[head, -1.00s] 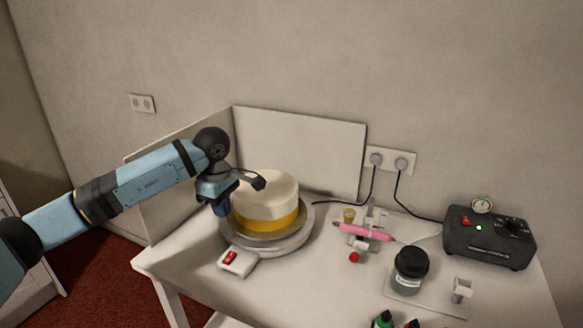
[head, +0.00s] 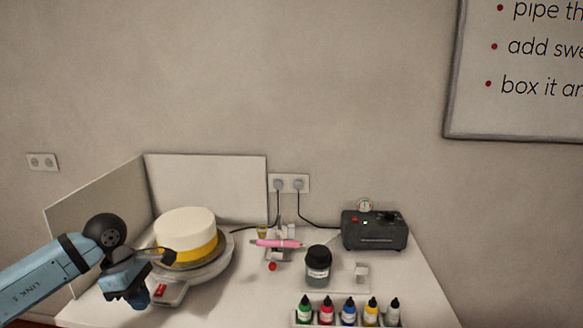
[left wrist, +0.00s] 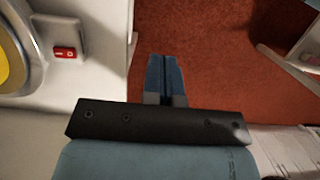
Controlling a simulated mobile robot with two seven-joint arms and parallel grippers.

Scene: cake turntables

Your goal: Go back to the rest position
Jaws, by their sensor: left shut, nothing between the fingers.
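My left gripper (head: 140,298) is in the lower left of the head view, in front of the table's left part. In the left wrist view its two blue fingers (left wrist: 164,75) are together with nothing between them, over the red floor just off the table edge. A cake (head: 186,236), white above and yellow below, stands on a grey turntable (head: 222,260) beyond the gripper, apart from it. The switch box (head: 171,294) with a red rocker lies right beside the gripper in the head view; it also shows in the left wrist view (left wrist: 66,52). My right gripper is not in view.
On the table stand a pink pen-like tool (head: 276,243) on a holder, a dark jar (head: 318,262), a black compressor box (head: 374,231) and several colour bottles (head: 348,311). Low white panels (head: 207,190) border the back left.

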